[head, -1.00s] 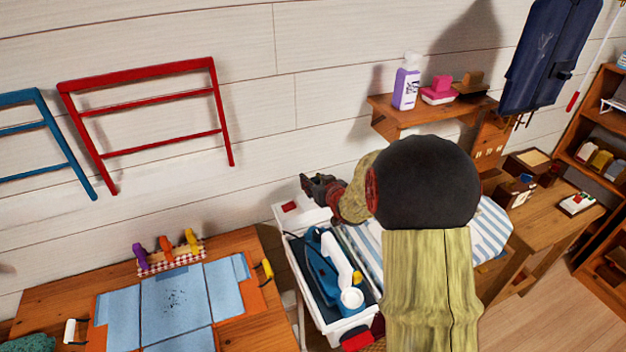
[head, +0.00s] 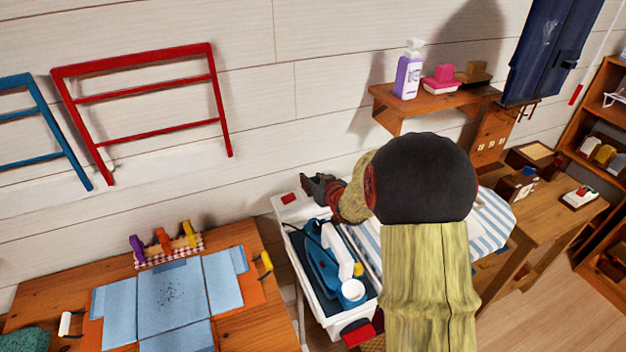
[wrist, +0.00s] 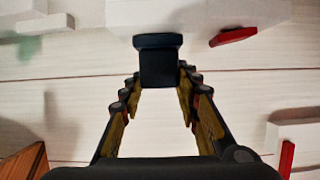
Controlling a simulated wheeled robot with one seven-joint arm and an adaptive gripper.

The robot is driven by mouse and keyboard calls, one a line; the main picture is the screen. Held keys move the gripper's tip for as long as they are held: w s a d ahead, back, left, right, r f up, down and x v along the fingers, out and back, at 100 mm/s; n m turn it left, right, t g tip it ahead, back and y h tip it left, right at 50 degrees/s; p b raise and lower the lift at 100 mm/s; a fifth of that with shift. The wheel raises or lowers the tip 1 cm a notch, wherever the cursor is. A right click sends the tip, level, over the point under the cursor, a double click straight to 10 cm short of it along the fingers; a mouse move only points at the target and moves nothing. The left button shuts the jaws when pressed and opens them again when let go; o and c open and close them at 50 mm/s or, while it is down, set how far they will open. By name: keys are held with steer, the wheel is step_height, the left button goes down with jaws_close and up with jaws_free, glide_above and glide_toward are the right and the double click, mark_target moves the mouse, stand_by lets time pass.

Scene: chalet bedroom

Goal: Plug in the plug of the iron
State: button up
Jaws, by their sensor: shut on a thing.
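The iron (head: 322,262) is blue and white and lies in a white-rimmed tray (head: 291,262) with a dark inside, left of my arm in the head view. A dark cord loops beside it. My gripper (head: 312,187) is above the tray's far end, near the wall. In the wrist view my gripper (wrist: 159,85) is shut on a dark block-like plug (wrist: 159,66), held between the fingertips and apart from the wall boards behind. The plug's prongs are hidden. No socket can be made out clearly.
A wooden shelf (head: 425,103) with a purple bottle (head: 407,76) is at the right. A striped ironing surface (head: 490,228) lies behind my arm. A wooden table (head: 45,305) stands left.

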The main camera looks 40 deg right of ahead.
steer(key=shift+f, duration=0.2)
stand_by(0.5)
steer(key=o, duration=1.2)
steer(key=shift+o, duration=0.2)
steer(key=v, duration=1.2)
steer(key=s+a+r+g, duration=0.3)
steer(key=s+a+r, duration=0.2)
steer(key=a+r, duration=0.4)
steer(key=s+a+n+g+y, duration=0.2)
steer(key=s+a+g+y, duration=0.1)
steer(key=s+a, duration=1.3)
steer(key=shift+a+n+g, duration=0.4)
steer(key=shift+a+g, duration=0.3)
steer(key=shift+a, duration=0.35)
